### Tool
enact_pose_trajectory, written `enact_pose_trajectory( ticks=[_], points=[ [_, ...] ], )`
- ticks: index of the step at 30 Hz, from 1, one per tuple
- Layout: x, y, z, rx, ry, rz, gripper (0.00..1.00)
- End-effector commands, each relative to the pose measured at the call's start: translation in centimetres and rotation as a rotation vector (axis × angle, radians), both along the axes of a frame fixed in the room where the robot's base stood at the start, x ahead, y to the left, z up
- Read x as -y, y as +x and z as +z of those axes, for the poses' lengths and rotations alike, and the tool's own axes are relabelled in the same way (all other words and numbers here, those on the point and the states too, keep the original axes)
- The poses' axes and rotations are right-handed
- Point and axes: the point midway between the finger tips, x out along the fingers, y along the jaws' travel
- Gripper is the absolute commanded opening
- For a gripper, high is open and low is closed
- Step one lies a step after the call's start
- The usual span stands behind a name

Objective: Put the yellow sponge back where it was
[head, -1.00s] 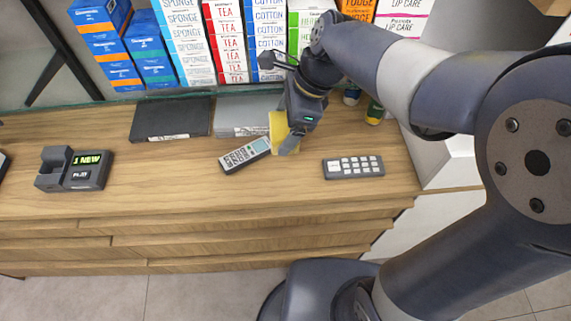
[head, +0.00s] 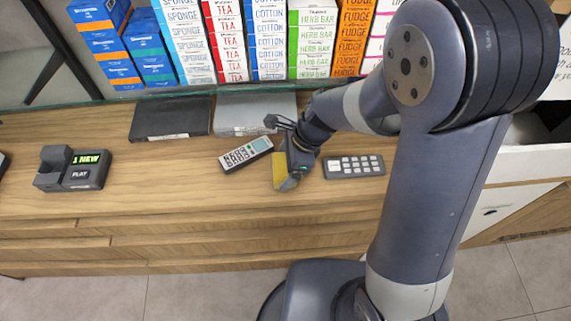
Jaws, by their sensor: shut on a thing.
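The yellow sponge (head: 279,171) shows at the left side of my gripper (head: 286,178), near the front part of the wooden counter. My gripper is shut on the sponge, and its finger hides part of it. I cannot tell whether the sponge touches the counter top.
A black flat box (head: 170,119) and a grey flat box (head: 254,112) lie at the back of the wooden counter (head: 150,205). A small device with a lit display (head: 74,169) stands at the left. Stacked product boxes (head: 230,45) line the back. The counter's left middle is clear.

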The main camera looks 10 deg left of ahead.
Motion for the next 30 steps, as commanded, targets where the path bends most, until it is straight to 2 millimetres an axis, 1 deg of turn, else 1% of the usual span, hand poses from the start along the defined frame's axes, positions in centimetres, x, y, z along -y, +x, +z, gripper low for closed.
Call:
enact_pose_trajectory(
  ticks=[3,4,9,11,17,20,23,30],
  points=[
    [0.1,-0.1,-0.2,-0.003,-0.003,0.001,0.63],
    [0.1,-0.1,-0.2,-0.004,-0.003,0.001,0.82],
    [0.1,-0.1,-0.1,-0.003,-0.003,0.001,0.96],
    [0.1,-0.1,-0.1,-0.004,-0.002,0.001,1.0],
    [0.1,-0.1,0.0,-0.003,-0.002,0.0,1.0],
    [0.2,0.0,0.4,-0.001,0.0,-0.001,1.0],
    [0.7,0.2,1.6,0.001,0.0,-0.002,1.0],
    [2.1,0.5,5.1,0.001,0.0,-0.002,1.0]
  ],
)
